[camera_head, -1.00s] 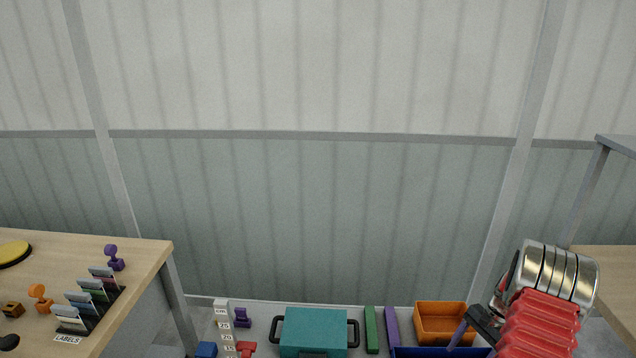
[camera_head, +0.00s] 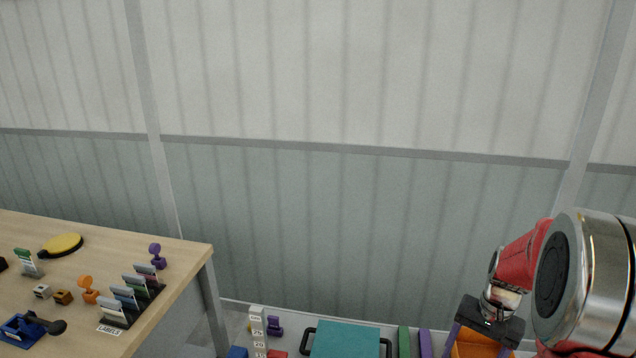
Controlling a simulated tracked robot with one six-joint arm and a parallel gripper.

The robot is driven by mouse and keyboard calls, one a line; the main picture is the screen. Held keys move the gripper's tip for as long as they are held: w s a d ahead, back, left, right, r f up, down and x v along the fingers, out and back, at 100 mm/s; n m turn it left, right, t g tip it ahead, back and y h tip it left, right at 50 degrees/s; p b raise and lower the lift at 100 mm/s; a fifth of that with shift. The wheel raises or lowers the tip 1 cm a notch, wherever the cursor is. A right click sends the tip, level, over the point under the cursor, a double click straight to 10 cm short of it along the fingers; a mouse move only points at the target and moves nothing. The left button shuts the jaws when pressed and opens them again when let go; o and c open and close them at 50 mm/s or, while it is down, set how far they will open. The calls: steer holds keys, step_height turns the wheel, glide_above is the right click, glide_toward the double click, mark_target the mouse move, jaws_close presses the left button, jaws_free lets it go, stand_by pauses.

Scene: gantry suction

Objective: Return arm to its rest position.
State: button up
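My arm's red and silver links reach in from the right edge. My gripper (camera_head: 479,346) hangs at the lower right, a dark body with two bluish fingers pointing down. The fingers stand apart, and I see nothing held between them. The orange bin (camera_head: 470,344) shows behind and between the fingers. The fingertips run close to the bottom edge of the picture.
A teal case (camera_head: 347,340) with black handles sits low in the middle, beside a green bar (camera_head: 404,341) and a purple bar (camera_head: 425,343). A wooden table (camera_head: 185,262) with a label rack (camera_head: 128,303) stands at left. The wall behind is bare.

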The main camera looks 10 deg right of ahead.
steer(key=s+a+r+n+t, duration=0.3)
steer(key=s+a+r, duration=0.3)
steer(key=a+r, duration=0.3)
steer(key=s+a+r+n+t+h, duration=0.1)
steer(key=s+a+r+n+t, duration=0.2)
steer(key=a+r, duration=0.6)
steer(key=s+a+n, duration=0.2)
steer(key=s+a, duration=0.1)
steer(key=a, duration=0.3)
steer(key=shift+s+n, duration=0.25)
steer(key=shift+n, duration=0.05)
steer(key=shift+c, duration=0.3)
